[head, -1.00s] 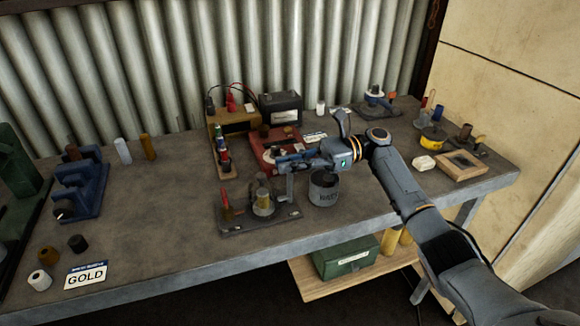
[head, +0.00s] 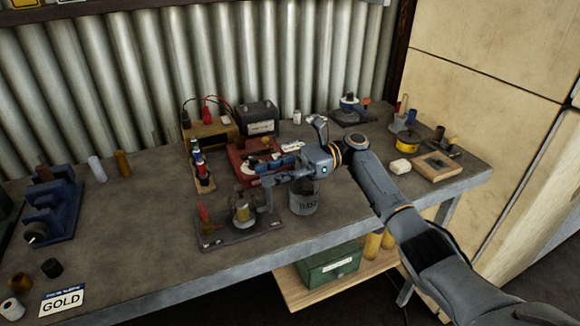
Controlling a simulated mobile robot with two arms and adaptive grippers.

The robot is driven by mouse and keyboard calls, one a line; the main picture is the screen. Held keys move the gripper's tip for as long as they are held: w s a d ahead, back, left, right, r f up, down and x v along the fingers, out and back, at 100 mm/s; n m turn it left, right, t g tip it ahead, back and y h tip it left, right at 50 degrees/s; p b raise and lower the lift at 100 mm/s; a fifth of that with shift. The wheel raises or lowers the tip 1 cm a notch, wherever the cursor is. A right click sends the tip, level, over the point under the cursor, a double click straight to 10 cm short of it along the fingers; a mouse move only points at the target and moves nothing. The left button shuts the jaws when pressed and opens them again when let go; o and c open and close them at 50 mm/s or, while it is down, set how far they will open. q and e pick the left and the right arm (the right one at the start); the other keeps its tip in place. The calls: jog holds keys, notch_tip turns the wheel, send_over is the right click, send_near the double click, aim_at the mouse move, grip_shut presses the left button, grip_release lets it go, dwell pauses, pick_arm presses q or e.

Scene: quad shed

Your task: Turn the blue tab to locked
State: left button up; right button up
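My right gripper (head: 268,176) reaches in from the right, pointing left, low over the bench between the red tray (head: 236,150) and the front dark plate (head: 238,236). Its fingers overlap the fixtures behind them, so I cannot tell whether they are open or shut, or touching anything. A blue part (head: 350,102) shows on a round fixture at the back right, apart from the gripper. Another blue patch (head: 289,160) shows beside the fingers. I cannot tell which one is the tab, or its setting. My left gripper is out of view.
A grey metal bucket (head: 304,200) stands just below my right wrist. The front plate carries a red lever (head: 204,213) and a jar. A black battery (head: 258,118) stands behind. The bench (head: 140,215) is clear at left centre.

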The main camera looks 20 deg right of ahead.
jog(key=d, duration=1.1)
jog(key=shift+w, duration=0.25)
jog(key=shift+f, duration=0.1)
